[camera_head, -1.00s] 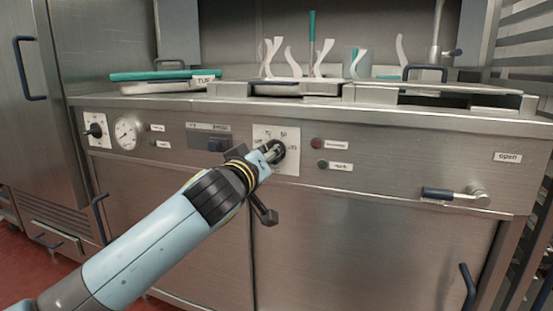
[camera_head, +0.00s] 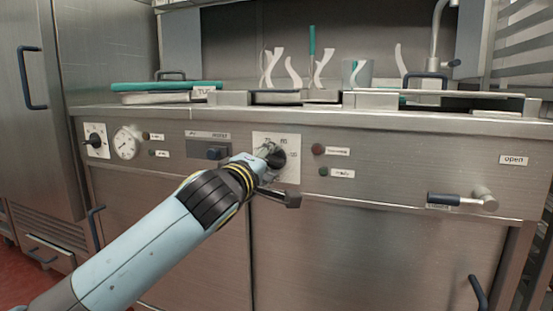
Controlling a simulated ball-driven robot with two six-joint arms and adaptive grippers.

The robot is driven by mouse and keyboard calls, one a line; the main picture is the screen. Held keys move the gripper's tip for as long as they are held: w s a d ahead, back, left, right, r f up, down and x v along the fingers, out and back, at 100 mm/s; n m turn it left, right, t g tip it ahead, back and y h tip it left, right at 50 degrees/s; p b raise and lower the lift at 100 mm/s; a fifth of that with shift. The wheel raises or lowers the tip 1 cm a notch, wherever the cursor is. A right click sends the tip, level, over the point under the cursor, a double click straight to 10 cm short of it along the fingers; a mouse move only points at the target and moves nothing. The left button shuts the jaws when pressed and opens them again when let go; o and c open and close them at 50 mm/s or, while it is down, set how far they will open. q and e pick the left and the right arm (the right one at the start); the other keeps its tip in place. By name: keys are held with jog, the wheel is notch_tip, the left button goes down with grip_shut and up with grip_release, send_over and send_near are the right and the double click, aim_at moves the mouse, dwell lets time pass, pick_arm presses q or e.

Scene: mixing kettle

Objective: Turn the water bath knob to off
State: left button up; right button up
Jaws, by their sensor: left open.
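A dark round knob (camera_head: 277,158) sits on a white square dial plate (camera_head: 292,143) with printed marks, in the middle of the steel front panel. My left gripper (camera_head: 272,170) is right at this knob, coming from the lower left. Its jaws are open, and one dark finger sticks out to the right below the knob. The gripper hides the lower left of the plate and part of the knob. I cannot tell whether the fingers touch the knob. My right gripper is not in view.
A second dark knob (camera_head: 95,140) on a white plate and a round gauge (camera_head: 127,142) are at the panel's left. A blue-black handle (camera_head: 463,200) sticks out at the right.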

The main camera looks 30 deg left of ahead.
pick_arm(q)
jog(key=v, duration=0.7)
dwell(0.5)
